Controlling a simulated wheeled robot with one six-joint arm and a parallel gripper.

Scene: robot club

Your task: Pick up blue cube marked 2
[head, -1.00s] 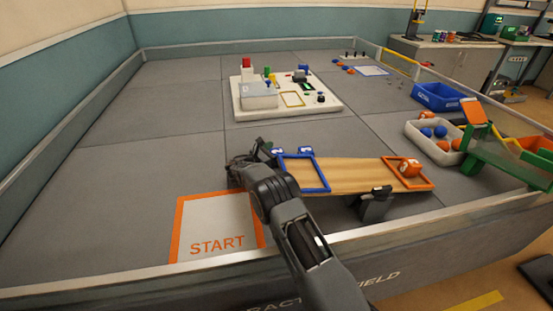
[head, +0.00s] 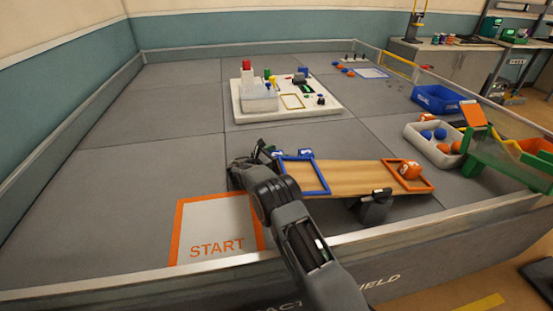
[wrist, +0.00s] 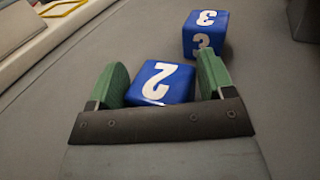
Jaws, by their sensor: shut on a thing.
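The blue cube marked 2 (wrist: 160,82) sits between the two green fingers of my gripper (wrist: 163,72) in the wrist view, its white 2 facing the camera. My gripper is shut on it. A second blue cube, marked 3 (wrist: 205,36), stands just beyond the right fingertip, apart from the held cube. In the head view my gripper (head: 264,152) is low at the left end of the wooden ramp, mostly hidden by my own arm. Two small blue cubes show beside it; the nearer one (head: 278,154) is partly covered, and their digits are too small to read.
The white board (head: 325,112) with blocks lies behind. The grey floor at left is clear.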

